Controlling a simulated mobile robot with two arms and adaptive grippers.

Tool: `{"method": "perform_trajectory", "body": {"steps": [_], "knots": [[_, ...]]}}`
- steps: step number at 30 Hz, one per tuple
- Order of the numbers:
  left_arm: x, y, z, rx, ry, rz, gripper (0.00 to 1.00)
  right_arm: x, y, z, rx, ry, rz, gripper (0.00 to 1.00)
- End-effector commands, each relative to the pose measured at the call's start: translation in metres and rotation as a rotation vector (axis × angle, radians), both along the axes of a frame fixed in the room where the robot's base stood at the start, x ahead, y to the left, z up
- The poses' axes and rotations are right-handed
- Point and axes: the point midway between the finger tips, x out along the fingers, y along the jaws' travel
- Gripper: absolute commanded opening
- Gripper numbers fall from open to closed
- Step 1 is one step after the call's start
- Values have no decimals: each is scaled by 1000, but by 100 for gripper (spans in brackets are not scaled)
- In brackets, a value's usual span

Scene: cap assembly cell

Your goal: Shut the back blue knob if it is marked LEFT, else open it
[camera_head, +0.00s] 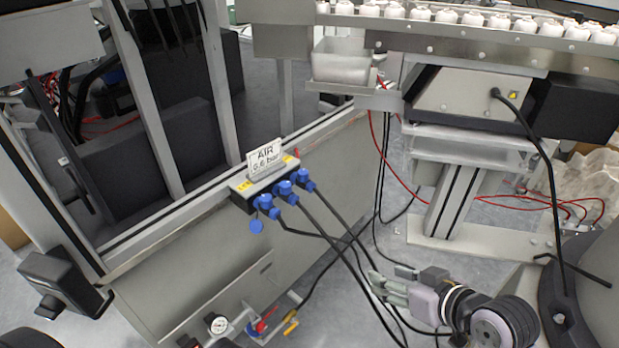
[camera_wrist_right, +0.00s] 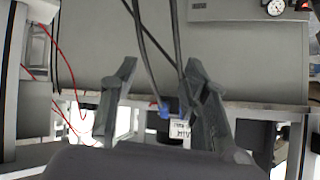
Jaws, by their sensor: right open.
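Several blue fittings (camera_head: 285,187) sit in a row on a dark box with a pale top (camera_head: 240,184) on the cabinet edge. Black cables run from them, and one blue part (camera_head: 256,226) hangs at the box's front. Small yellow labels are too small to read, so I cannot make out LEFT. A small blue part also shows near a red handle (camera_head: 261,326) low on the cabinet. My right gripper (camera_head: 378,287) is open and empty, right of the box and apart from it. In the right wrist view its open fingers (camera_wrist_right: 160,75) frame the cables and a blue fitting (camera_wrist_right: 165,110). My left gripper is not in view.
An AIR sign (camera_head: 264,159) stands on the box. A gauge (camera_head: 217,324) and a yellow handle (camera_head: 291,327) are low on the cabinet. Loose black cables (camera_head: 335,247) hang between my right gripper and the box. A rail of white caps (camera_head: 470,18) crosses the top right.

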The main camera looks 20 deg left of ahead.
Motion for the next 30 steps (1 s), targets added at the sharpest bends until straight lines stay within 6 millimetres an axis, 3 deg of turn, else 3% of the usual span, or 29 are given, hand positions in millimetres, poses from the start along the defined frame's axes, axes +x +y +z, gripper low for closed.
{"method": "perform_trajectory", "body": {"steps": [1,6,9,13,20,30], "knots": [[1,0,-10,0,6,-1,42,17,15,24,21,-53,56,42],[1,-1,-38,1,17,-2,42,51,55,89,89,-163,213,42],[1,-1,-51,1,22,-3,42,63,68,117,114,-203,265,42],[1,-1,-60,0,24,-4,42,72,76,140,133,-228,300,42],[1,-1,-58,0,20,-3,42,79,89,141,142,-232,310,42],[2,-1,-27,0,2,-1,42,104,149,114,142,-232,310,42]]}}
